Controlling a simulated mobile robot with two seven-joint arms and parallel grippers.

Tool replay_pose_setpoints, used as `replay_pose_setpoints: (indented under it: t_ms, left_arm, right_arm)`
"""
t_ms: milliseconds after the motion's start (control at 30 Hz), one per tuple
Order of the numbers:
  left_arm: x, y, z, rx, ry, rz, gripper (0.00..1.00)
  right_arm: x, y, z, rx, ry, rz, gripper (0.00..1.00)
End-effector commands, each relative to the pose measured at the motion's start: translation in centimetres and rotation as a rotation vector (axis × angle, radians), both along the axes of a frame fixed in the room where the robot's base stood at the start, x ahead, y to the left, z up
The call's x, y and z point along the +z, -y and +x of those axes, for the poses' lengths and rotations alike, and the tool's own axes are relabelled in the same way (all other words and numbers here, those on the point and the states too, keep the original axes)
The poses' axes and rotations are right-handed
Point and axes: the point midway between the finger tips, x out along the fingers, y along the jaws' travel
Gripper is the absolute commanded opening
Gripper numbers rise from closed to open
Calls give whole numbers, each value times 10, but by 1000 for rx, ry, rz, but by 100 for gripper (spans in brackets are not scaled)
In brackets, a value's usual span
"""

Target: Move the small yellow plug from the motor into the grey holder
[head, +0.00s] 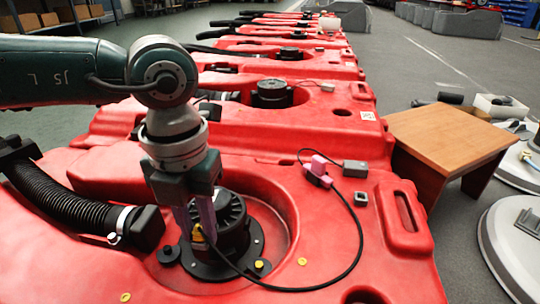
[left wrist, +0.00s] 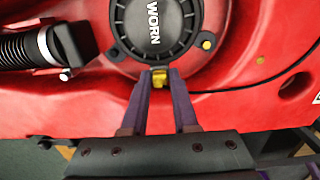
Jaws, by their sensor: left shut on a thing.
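The small yellow plug (head: 197,235) is at the near left side of the black motor (head: 228,222). My left gripper (head: 197,230) points down with its purple fingers shut on the plug. In the left wrist view the plug (left wrist: 160,78) sits between the fingertips (left wrist: 160,80), right at the rim of the motor (left wrist: 157,25), which is marked "WORN". I cannot tell whether the plug is still seated in the motor. A small square grey holder (head: 361,198) with a dark opening stands on the red tank to the right. My right gripper is not in view.
A black cable (head: 358,245) loops over the red tank (head: 330,240) to pink connectors (head: 318,170) near a grey box (head: 355,168). A ribbed black hose (head: 65,198) lies at left. A wooden table (head: 450,135) stands at right.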

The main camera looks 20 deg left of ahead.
Motion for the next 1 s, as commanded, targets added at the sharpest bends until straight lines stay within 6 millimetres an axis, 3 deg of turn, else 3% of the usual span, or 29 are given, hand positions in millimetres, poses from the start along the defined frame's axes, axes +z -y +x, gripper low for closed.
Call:
replay_pose_setpoints:
  t_ms: [900,933,1000]
  left_arm:
    - [0,0,0,0,1,-1,0]
    - [0,0,0,0,1,-1,30]
    - [0,0,0,0,1,-1,38]
  right_arm:
    - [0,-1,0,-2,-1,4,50]
    - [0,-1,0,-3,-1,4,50]
    - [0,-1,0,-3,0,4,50]
